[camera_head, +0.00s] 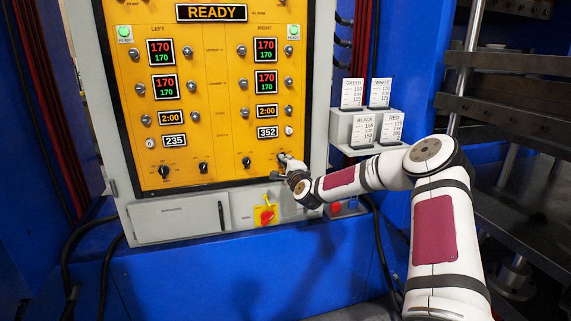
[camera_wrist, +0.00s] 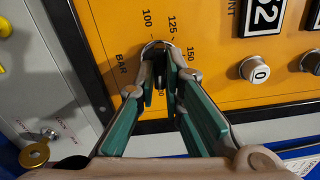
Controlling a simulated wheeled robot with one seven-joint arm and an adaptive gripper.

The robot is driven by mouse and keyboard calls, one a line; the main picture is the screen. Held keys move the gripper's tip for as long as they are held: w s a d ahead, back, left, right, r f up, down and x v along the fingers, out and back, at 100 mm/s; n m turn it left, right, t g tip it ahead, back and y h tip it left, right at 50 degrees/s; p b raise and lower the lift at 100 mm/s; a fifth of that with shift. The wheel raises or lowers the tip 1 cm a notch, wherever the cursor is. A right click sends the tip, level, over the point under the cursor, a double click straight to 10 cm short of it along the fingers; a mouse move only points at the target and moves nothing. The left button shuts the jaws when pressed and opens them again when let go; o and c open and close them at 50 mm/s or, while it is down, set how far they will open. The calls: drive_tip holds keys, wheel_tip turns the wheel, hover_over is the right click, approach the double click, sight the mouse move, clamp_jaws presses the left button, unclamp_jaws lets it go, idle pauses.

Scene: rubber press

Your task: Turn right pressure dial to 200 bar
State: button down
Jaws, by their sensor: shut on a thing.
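The yellow control panel (camera_head: 215,120) has a right pressure dial (camera_head: 283,157) at its lower right, mostly hidden behind my gripper (camera_head: 281,168). In the wrist view, the fingertips of my gripper (camera_wrist: 164,62) are shut on the dial's black knob (camera_wrist: 166,72), with one green-padded finger on each side. The printed marks 100, 125 and 150 and the word BAR show around the dial, rotated in this view. Another mark below is mostly covered by the fingers. I cannot tell where the pointer points.
Left of the gripper are other black knobs (camera_head: 246,162). A red emergency knob on a yellow plate (camera_head: 265,214) sits below. Sample cards (camera_head: 363,130) stand on a grey holder at right.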

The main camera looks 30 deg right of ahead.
idle(0.4)
drive_tip(key=c, duration=1.7)
unclamp_jaws()
drive_tip(key=v, duration=1.2)
